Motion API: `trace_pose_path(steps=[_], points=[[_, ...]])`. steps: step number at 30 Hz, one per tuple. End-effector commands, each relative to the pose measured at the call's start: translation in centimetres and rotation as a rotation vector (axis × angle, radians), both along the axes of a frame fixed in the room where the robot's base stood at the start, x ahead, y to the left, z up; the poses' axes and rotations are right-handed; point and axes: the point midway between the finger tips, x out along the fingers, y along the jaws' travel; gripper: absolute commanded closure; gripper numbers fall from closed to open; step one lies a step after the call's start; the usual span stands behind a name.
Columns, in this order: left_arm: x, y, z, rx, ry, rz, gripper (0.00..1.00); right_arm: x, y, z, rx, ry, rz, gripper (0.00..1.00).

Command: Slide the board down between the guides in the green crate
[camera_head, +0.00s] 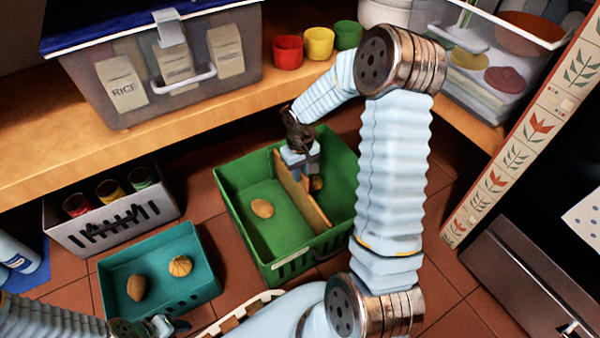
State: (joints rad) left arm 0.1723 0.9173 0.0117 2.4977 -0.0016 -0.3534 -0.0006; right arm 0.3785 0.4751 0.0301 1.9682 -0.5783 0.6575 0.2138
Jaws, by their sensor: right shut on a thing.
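The green crate (243,234) stands on the tiled floor in the middle of the head view. A light wooden board (303,201) stands on edge inside it and divides it in two. My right gripper (301,163) reaches down into the crate and is shut on the board's upper edge. The guides are too small or hidden to make out, so I cannot tell how far down the board sits. A brown potato-like item (262,208) lies left of the board, and another (317,183) shows partly behind my gripper. My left gripper (165,326) is low at the left, its jaws unclear.
A teal basket (205,262) with two brown items stands left of the crate. A grey bin (113,231) of cans is behind it. A wooden shelf (130,150) with a clear bin (165,65) and coloured cups (319,43) runs behind. A patterned post (520,140) stands right.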

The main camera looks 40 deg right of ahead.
Motion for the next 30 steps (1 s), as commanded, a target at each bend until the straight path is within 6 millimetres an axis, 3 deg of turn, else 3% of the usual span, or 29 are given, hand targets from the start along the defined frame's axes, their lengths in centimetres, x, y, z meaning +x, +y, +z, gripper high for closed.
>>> trace_pose_path(steps=[8,9,14,23,26,30], points=[[0.0,0.0,-0.3,0.0,-0.001,0.0,0.59,0.1,0.0,-0.2,-0.001,-0.002,0.0,1.0],[0.0,0.0,-0.2,0.0,-0.001,0.0,0.59,0.0,0.0,-0.2,-0.001,-0.001,0.0,0.8],[0.0,0.0,-0.1,0.0,-0.001,0.0,0.59,0.0,0.0,-0.1,-0.001,-0.001,0.0,0.57],[0.0,0.0,0.1,0.0,-0.001,0.0,0.59,0.0,0.0,0.2,-0.001,-0.001,0.0,0.57],[0.0,0.0,0.5,0.0,0.0,0.0,0.59,0.1,-0.1,1.3,-0.002,-0.003,0.0,0.57],[0.0,0.0,1.4,0.0,0.002,-0.002,0.59,0.1,-0.1,4.4,-0.003,-0.006,-0.001,0.57]])
